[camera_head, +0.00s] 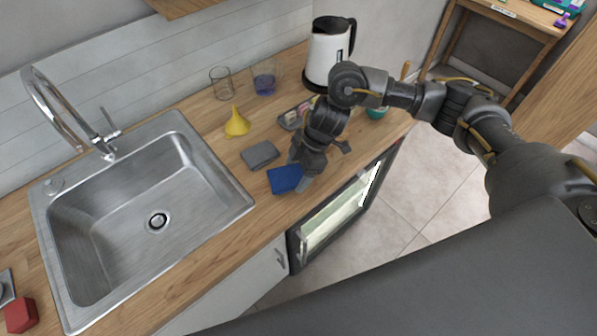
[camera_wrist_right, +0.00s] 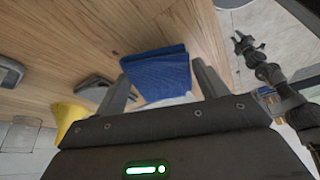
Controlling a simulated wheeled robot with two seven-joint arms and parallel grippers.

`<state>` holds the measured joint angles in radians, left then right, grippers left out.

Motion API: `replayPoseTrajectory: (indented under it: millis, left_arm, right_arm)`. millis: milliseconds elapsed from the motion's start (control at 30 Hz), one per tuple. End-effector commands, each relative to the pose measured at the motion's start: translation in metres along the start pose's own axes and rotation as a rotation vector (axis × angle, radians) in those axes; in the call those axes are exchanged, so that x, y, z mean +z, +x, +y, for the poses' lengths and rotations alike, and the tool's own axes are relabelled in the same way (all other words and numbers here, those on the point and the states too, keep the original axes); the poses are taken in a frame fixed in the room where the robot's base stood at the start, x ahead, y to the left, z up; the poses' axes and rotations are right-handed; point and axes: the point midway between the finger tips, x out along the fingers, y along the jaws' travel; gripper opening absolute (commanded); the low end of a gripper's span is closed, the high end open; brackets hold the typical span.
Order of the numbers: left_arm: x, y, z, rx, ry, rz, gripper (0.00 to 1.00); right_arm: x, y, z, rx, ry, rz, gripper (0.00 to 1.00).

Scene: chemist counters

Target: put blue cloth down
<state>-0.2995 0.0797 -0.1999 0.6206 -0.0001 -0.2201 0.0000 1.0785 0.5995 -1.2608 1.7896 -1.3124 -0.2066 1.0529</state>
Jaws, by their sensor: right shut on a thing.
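The blue cloth (camera_head: 284,179) is a folded square at the front edge of the wooden counter, to the right of the sink. My right gripper (camera_head: 303,174) is low over the counter and shut on the cloth's right side. In the right wrist view, the blue cloth (camera_wrist_right: 156,72) lies between the two fingers of my right gripper (camera_wrist_right: 163,74). The cloth is at or just above the wood; I cannot tell whether it touches.
A yellow funnel (camera_head: 237,123), two glass beakers and a kettle (camera_head: 328,55) stand farther back. The steel sink (camera_head: 228,196) is to the left. Bare wood (camera_head: 255,215) shows beside the cloth.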

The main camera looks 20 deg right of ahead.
Motion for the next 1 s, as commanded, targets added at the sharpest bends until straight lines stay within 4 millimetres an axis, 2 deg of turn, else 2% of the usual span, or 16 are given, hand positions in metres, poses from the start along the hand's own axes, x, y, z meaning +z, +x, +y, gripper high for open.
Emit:
replayPoseTrajectory:
  millis: [33, 133, 933, 967, 1000]
  left_arm:
    - [-0.001, -0.008, 0.0, 0.0, 0.0, 0.0, 0.35]
    - [-0.001, -0.01, 0.0, 0.0, 0.0, 0.0, 0.35]
    - [0.0, -0.004, 0.0, 0.0, 0.0, -0.001, 0.35]
    - [0.0, -0.004, 0.0, 0.0, 0.0, -0.001, 0.35]
    - [0.0, -0.004, 0.0, 0.0, 0.0, -0.001, 0.35]
  right_arm:
    - [0.003, 0.003, -0.001, -0.002, 0.005, -0.002, 0.47]
    - [0.006, 0.013, 0.0, 0.0, 0.003, -0.001, 0.47]
    - [0.014, 0.032, -0.003, -0.006, 0.001, -0.004, 0.47]
    - [0.014, 0.033, -0.003, -0.007, 0.001, -0.005, 0.75]
    - [0.014, 0.033, -0.003, -0.008, 0.002, -0.006, 0.8]
